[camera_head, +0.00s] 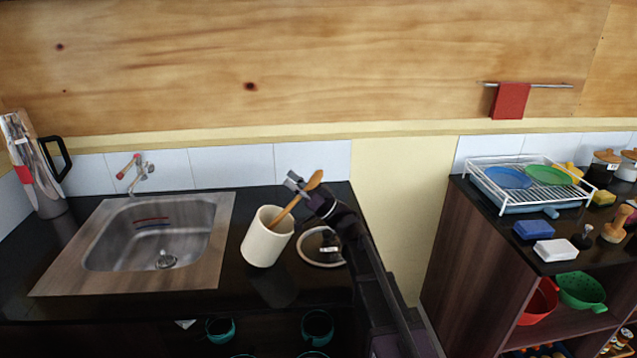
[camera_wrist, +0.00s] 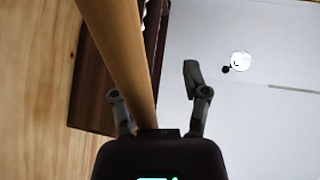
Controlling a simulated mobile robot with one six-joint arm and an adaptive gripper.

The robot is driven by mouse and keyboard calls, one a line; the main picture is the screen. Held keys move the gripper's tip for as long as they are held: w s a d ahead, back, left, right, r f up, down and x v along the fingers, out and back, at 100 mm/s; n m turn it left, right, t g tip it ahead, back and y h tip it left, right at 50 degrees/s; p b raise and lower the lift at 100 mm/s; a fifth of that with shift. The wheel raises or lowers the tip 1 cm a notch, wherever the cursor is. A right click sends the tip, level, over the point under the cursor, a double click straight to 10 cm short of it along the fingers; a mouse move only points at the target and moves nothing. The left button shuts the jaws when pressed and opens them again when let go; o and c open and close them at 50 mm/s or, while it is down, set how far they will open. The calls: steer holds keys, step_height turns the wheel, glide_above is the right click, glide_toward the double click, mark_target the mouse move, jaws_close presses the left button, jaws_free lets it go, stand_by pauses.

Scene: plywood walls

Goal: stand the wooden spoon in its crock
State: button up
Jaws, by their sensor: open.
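The wooden spoon (camera_head: 288,211) stands in the cream crock (camera_head: 261,246) on the dark counter, leaning to the right with its upper end above the rim. Its lower end is hidden inside the crock. My gripper (camera_head: 305,189) is open at the spoon's upper part, above and to the right of the crock. In the wrist view the spoon (camera_wrist: 121,50) runs between the open fingers of my gripper (camera_wrist: 153,88), closer to the left finger. A gap shows between the spoon and the right finger. I cannot tell whether the left finger touches it.
A round glass lid (camera_head: 322,262) lies close to the crock's right. A dish rack (camera_head: 520,196) stands on the right-hand counter, across a gap.

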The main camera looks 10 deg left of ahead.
mark_target(318, 182)
steer(key=d, duration=0.6)
steer(key=shift+d+r, duration=0.2)
steer(key=shift+d, duration=0.05)
stand_by(0.9)
steer(key=shift+s+f, duration=0.1)
